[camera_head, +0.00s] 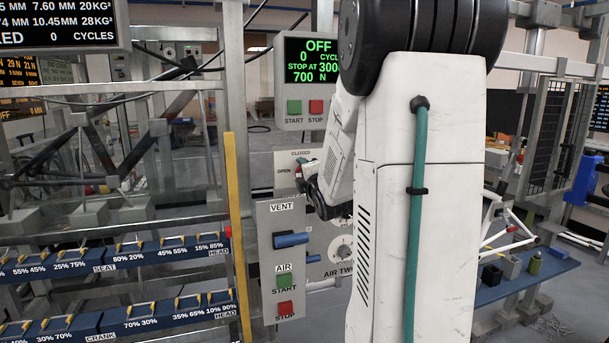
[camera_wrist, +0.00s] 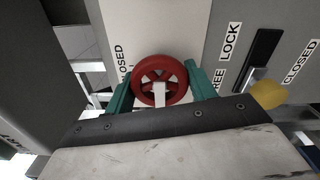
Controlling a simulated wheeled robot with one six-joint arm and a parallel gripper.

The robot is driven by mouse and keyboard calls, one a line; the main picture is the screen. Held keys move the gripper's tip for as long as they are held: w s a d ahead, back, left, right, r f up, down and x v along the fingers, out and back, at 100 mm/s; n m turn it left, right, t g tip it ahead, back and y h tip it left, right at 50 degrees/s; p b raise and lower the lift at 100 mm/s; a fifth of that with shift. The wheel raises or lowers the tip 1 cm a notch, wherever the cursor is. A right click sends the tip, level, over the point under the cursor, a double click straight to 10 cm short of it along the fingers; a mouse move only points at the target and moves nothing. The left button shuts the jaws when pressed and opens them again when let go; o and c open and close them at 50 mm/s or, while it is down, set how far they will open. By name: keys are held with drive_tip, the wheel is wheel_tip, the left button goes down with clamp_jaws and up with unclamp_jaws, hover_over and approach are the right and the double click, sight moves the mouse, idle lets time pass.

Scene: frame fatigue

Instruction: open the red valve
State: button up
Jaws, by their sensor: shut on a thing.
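The red valve (camera_wrist: 160,71) is a round spoked handwheel on a pale grey panel, seen in the wrist view. My gripper (camera_wrist: 159,82) has two teal fingers, one on each side of the wheel, shut on its rim. A pale bar shows across the lower middle of the wheel. In the head view my white arm reaches to the panel (camera_head: 288,160) marked OPEN and CLOSED, and it hides most of the wheel and my fingers.
A grey box (camera_head: 266,225) with a blue VENT handle (camera_head: 291,240) and START and STOP buttons stands just below. A yellow post (camera_head: 233,200) and blue labelled racks (camera_head: 120,255) are at left. In the wrist view, a black slot (camera_wrist: 262,60) and yellow knob (camera_wrist: 269,94) lie right.

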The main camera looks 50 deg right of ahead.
drive_tip(key=shift+f, duration=0.1)
drive_tip(key=o, duration=1)
drive_tip(key=v, duration=0.7)
drive_tip(key=shift+s+a, duration=0.25)
drive_tip(key=shift+s, duration=0.1)
